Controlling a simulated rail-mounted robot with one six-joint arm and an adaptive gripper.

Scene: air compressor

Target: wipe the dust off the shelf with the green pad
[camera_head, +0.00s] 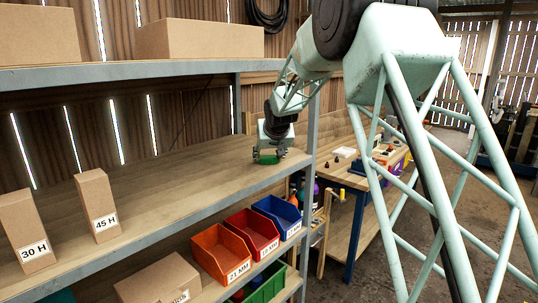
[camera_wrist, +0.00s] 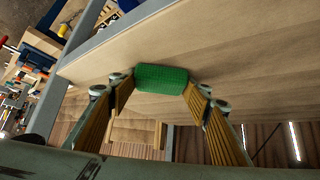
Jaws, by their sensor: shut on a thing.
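The green pad (camera_wrist: 162,78) is held between the two fingers of my gripper (camera_wrist: 160,84) in the wrist view. In the head view my gripper (camera_head: 268,150) is over the right end of the middle shelf (camera_head: 170,195), with the green pad (camera_head: 267,159) under it at the board. The pad looks to be at or very near the wood; I cannot tell if it touches. The shelf board also shows in the wrist view (camera_wrist: 240,55). No dust is clearly visible on the bare wood.
Boxes labelled 30 H (camera_head: 27,232) and 45 H (camera_head: 98,206) stand on the shelf's left part. A grey upright (camera_head: 311,140) bounds its right end. The upper shelf (camera_head: 120,72) carries cardboard boxes. Orange (camera_head: 220,255), red and blue bins sit below. A workbench (camera_head: 350,175) stands right.

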